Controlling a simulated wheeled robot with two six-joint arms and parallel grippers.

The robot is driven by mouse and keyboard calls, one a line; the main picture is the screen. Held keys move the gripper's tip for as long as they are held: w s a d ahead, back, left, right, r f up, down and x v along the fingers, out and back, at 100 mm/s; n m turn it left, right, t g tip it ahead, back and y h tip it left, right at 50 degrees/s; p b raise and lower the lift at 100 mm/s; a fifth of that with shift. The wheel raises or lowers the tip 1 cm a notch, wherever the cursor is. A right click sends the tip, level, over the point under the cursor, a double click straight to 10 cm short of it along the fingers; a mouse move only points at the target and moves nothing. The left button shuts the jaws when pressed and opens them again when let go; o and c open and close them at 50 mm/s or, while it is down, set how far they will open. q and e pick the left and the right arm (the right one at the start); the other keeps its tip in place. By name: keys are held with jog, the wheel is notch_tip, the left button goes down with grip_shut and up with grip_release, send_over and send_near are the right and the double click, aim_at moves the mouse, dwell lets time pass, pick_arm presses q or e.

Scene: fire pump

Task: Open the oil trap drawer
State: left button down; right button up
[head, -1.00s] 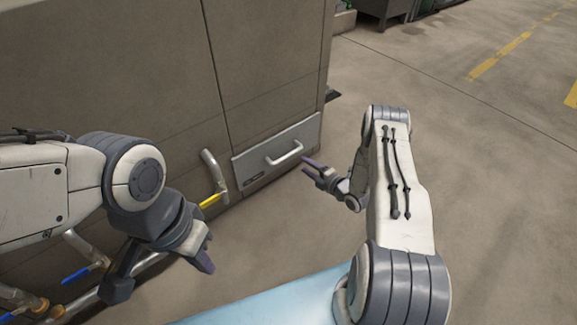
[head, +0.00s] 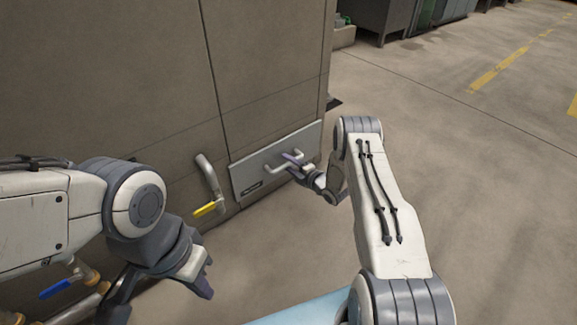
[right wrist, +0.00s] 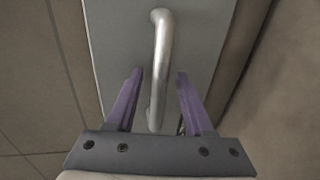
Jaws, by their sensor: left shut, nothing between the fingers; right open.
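The oil trap drawer (head: 256,177) is a grey panel low on the cabinet front, and it looks shut. Its silver bar handle (head: 274,167) sits in the middle of the panel; the handle also shows in the right wrist view (right wrist: 159,60). My right gripper (head: 290,161) is open at the handle. In the right wrist view its purple fingers (right wrist: 158,88) stand on either side of the handle's near part, with gaps on both sides. My left gripper (head: 207,286) is shut and empty, low at the left, away from the drawer.
A pipe with a yellow lever (head: 206,209) sticks out just left of the drawer. A blue-handled valve (head: 58,286) and pipes are at the lower left. The tall cabinet (head: 270,60) fills the back. The floor to the right (head: 480,190) is clear.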

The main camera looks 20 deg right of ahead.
grip_shut()
dwell(1.3)
